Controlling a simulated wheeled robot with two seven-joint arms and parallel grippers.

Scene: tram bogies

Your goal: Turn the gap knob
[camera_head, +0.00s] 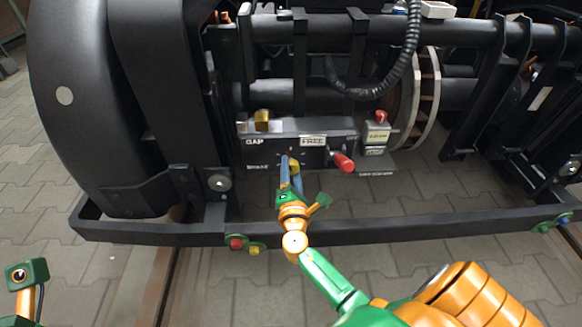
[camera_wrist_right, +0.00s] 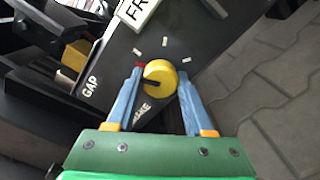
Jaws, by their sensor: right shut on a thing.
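The yellow gap knob (camera_wrist_right: 160,76) is round with a dark pointer mark. It sits on the dark panel (camera_head: 260,150) between the labels GAP and BRAKE, with small tick marks around it. My right gripper (camera_wrist_right: 161,71) has its two blue fingers on either side of the knob and is shut on it. In the head view the right gripper (camera_head: 290,160) reaches the panel from below and partly hides the knob (camera_head: 294,166). Part of my left arm shows at the lower left; its fingers are out of view.
A red knob (camera_head: 343,162) sticks out right of the FREE label (camera_head: 313,141). A small red-topped box (camera_head: 377,133) stands further right. A yellow block (camera_head: 262,120) sits above the panel. A black frame bar (camera_head: 400,226) runs below, near my right wrist.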

